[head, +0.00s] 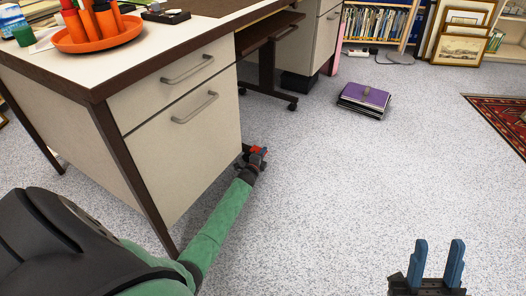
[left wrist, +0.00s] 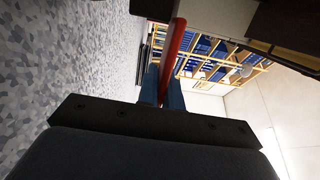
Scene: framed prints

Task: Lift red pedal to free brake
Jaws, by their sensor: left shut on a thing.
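The red pedal (head: 257,149) is a small red piece low beside the desk's drawer cabinet, near the floor. In the left wrist view it is a slim red bar (left wrist: 174,48) running up between the blue fingers. My left gripper (left wrist: 162,86) is shut on it; in the head view the arm reaches down from the left and its wrist hides much of the pedal. Any caster or brake beneath it is hard to make out. My right gripper (head: 438,262) is open and empty at the lower right, its two blue fingers apart above the floor.
The desk (head: 150,130) with two drawer handles stands just left of the left gripper. An orange tray (head: 98,38) is on its top. A purple-topped stack (head: 365,96) lies on the floor. Framed prints (head: 458,48) lean at the back. Middle floor is clear.

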